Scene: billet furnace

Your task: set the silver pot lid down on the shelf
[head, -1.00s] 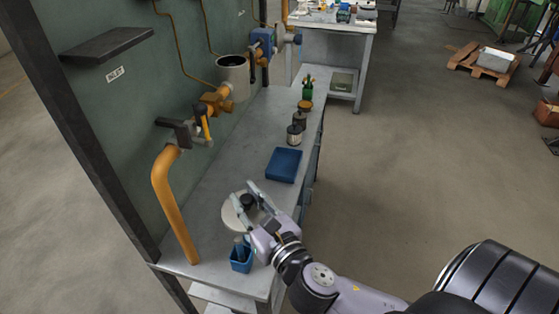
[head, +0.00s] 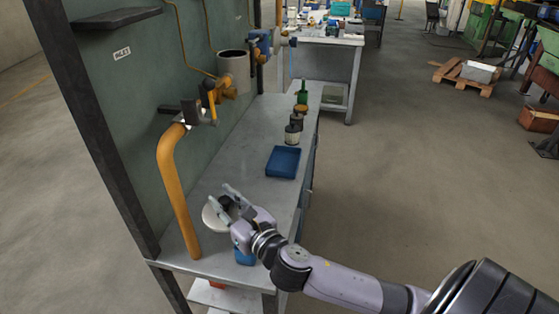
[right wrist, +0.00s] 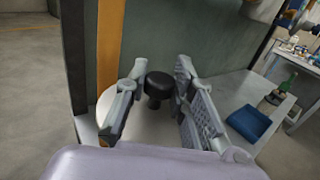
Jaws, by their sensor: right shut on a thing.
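The silver pot lid (head: 214,218) is a round pale disc with a black knob, over the near end of the grey workbench. My right gripper (head: 226,196) is shut on the lid's black knob, which also shows between its fingers in the right wrist view (right wrist: 158,88). The gripper hides part of the lid. I cannot tell how far the lid is above the bench. A dark wall shelf (head: 115,18) is at the upper left, with a small label below it; its visible top is bare. My left gripper is not in view.
An orange pipe (head: 172,185) rises just left of the lid. A blue cup (head: 243,256) is partly behind my right gripper. A blue tray (head: 283,162) and several jars and bottles stand farther along the workbench (head: 245,150). Valves and a grey pot are by the green wall panel.

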